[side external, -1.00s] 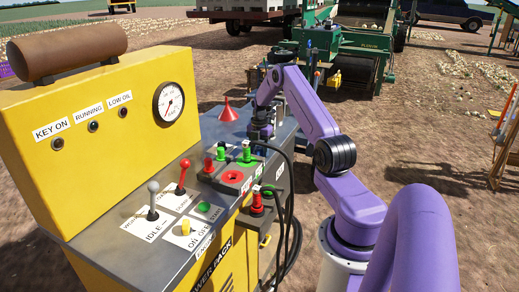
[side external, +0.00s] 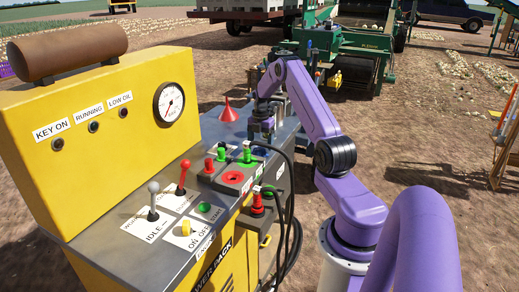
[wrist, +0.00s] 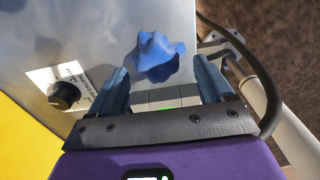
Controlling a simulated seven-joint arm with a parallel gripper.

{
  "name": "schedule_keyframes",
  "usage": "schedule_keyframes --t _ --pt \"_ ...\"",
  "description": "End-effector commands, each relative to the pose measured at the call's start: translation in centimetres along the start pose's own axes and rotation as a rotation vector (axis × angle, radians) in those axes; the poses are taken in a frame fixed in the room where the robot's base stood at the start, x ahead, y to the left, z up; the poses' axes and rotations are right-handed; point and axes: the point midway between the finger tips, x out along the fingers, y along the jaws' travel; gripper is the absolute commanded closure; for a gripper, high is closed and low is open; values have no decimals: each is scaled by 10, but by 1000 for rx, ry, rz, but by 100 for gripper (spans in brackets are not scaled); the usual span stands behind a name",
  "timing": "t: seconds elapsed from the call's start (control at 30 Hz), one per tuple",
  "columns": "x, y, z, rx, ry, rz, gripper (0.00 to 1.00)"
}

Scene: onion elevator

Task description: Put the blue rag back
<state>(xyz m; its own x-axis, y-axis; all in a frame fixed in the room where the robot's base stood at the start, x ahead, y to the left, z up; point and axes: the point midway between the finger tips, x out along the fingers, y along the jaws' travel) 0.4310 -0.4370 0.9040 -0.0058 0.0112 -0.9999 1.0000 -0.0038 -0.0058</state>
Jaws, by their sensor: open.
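The blue rag (wrist: 158,57) is a crumpled, peaked bundle in the wrist view. It appears just beyond and between the two fingers, over the grey metal top. My gripper (wrist: 162,85) is open, with a blue-grey finger on each side and clear space between finger and rag. In the side view my gripper (side external: 262,138) points down over the far end of the power pack's grey top (side external: 130,222). I cannot make out the rag clearly in that view.
A black knob (wrist: 64,95) with a white label sits left of the gripper. A dark hose (wrist: 250,65) curves along the right. In the side view, a red funnel (side external: 229,110), red and green couplings (side external: 232,177) and levers (side external: 182,178) stand on the top.

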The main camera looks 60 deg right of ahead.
Motion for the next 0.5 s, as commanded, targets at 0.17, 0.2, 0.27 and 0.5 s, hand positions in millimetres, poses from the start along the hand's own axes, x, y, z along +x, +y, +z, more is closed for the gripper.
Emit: schedule_keyframes --t 0.17,0.2,0.27,0.5 --pt "-41 2 0 0 -3 5 20" --pt "-49 2 0 0 -3 6 20" --pt "-59 2 0 -1 -3 6 20" --pt "-85 3 -1 -2 -1 5 20"
